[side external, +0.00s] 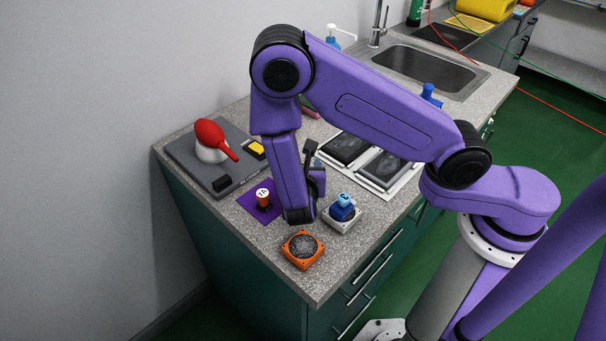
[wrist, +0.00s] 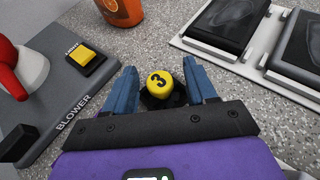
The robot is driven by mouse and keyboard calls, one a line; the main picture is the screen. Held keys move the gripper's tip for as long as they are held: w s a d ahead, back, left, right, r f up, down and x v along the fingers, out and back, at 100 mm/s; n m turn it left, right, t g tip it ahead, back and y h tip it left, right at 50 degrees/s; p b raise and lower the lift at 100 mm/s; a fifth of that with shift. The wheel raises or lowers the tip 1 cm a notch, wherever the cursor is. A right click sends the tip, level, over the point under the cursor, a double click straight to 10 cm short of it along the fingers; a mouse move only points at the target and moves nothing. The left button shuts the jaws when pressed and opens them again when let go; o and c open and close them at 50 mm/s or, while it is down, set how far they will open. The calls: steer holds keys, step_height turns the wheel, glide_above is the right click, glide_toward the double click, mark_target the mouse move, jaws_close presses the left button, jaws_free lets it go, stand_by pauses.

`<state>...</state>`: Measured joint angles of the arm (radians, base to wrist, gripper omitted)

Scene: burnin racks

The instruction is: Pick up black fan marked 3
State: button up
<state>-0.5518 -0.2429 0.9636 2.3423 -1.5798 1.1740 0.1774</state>
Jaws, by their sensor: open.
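The black fan (wrist: 153,101) carries a round yellow knob (wrist: 159,80) marked 3. In the wrist view it stands on the speckled counter, with the knob between the two blue fingers of my gripper (wrist: 159,66). The fingers are spread, with a gap visible on each side of the knob. The lower part of the fan is partly hidden by the gripper body. In the side external view my arm hides this fan and the fingertips.
A grey mat (wrist: 65,62) with a red-and-white blower (side external: 212,142) lies left; a white tray (wrist: 222,52) with dark fans lies right. An orange object (wrist: 120,10) stands ahead. An orange fan (side external: 302,250) and a blue-knobbed fan (side external: 342,211) sit near the counter's front.

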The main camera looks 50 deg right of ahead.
jaws_close()
steer(key=shift+r, duration=0.1)
